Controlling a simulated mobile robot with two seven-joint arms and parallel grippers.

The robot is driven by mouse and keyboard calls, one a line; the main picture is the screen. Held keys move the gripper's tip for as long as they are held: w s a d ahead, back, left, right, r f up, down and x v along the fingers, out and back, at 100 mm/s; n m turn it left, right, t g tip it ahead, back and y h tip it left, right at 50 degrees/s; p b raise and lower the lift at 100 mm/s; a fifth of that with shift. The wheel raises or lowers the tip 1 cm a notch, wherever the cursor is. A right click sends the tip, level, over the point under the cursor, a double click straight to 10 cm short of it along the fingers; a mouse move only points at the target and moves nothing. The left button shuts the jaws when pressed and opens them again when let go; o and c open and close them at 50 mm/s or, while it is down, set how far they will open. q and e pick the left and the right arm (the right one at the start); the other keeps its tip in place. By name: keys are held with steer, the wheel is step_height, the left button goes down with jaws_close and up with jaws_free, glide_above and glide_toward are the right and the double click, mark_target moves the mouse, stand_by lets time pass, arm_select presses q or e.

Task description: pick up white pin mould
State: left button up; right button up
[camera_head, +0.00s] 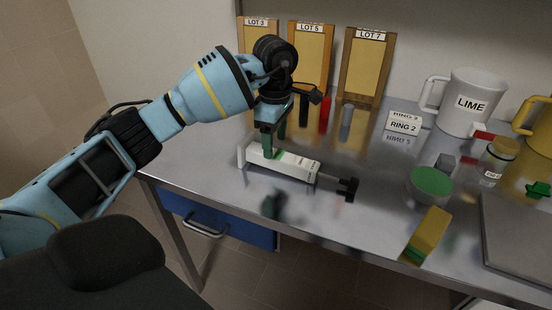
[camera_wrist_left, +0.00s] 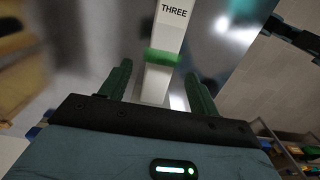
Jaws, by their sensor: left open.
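The white pin mould (camera_head: 298,166) is a long white block lying on the metal bench, with a rod and black crosspiece at its right end. In the left wrist view the white block (camera_wrist_left: 171,35) bears the word THREE and a green band. My left gripper (camera_head: 270,146) is over the mould's left half, pointing down. In the left wrist view its two green fingers (camera_wrist_left: 158,84) are apart, one on each side of the block near the band. I cannot tell whether they touch it. My right gripper is not in view.
Lot boards (camera_head: 312,62) stand along the wall, with red and dark pins before them. A LIME mug (camera_head: 470,103), green-topped round pot (camera_head: 430,183), yellow-green block (camera_head: 427,235) and grey plate (camera_head: 520,235) occupy the right. The bench's front edge lies close before the mould.

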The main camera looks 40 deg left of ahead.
mark_target(275, 153)
arm_select(q)
steer(key=shift+f, duration=2.75)
steer(key=c, duration=1.2)
steer(key=shift+r, duration=0.1)
steer(key=shift+r, duration=0.5)
step_height(275, 153, up, 2)
steer(key=shift+r, duration=0.2)
steer(key=s+d, duration=0.3)
steer(key=s, duration=0.1)
steer(key=s+d+r, duration=0.1)
steer(key=s+d, duration=0.2)
steer(key=s, duration=0.1)
steer(key=s+d, duration=0.4)
steer(key=shift+s+r, duration=0.2)
steer(key=shift+s, duration=0.1)
